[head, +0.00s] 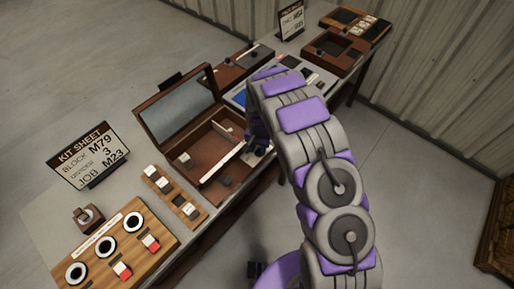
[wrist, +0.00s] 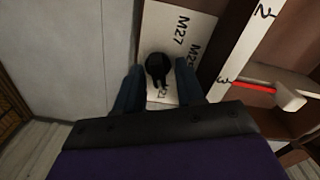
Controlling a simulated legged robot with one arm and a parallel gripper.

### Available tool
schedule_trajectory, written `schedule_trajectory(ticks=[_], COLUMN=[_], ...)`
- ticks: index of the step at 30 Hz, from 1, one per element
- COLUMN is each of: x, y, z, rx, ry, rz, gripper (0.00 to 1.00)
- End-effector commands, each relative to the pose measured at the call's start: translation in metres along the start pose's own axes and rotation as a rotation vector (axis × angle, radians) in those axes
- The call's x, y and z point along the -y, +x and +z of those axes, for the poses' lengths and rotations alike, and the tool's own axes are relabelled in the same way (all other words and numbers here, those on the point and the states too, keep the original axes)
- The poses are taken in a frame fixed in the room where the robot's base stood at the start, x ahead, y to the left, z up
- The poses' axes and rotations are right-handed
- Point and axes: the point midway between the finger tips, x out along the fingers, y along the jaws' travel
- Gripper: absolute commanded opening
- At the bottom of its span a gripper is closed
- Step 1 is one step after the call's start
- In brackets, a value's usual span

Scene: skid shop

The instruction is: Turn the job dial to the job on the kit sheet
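The kit sheet (head: 88,155) stands at the left of the bench and reads block M79, divider 3, job M23. The job dial is a black knob (wrist: 157,68) on a white plate (wrist: 180,30). My gripper (wrist: 160,66) is open, with one dark blue finger on each side of the knob. I cannot tell whether the fingers touch it. In the head view my gripper (head: 257,132) is at the front right of the open wooden box (head: 207,165), and my arm hides most of the dial.
A white scale strip (wrist: 245,45) marked 2 and 3 runs beside the dial, with a red line and pale slider (wrist: 290,98) near 3. A block rack (head: 174,197) and a wooden board (head: 105,245) with round dials lie left. Wooden trays (head: 335,50) stand farther back.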

Motion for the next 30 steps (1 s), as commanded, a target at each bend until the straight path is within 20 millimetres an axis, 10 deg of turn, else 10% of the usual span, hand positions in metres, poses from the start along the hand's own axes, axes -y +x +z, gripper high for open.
schedule_trajectory(ticks=[12, 30], x=[0.0039, 0.0048], y=[0.0014, 0.0011], z=[0.0021, 0.0034], rx=[0.001, 0.004], ry=[0.001, -0.089], rz=[0.009, 0.009], gripper=[0.0, 0.0])
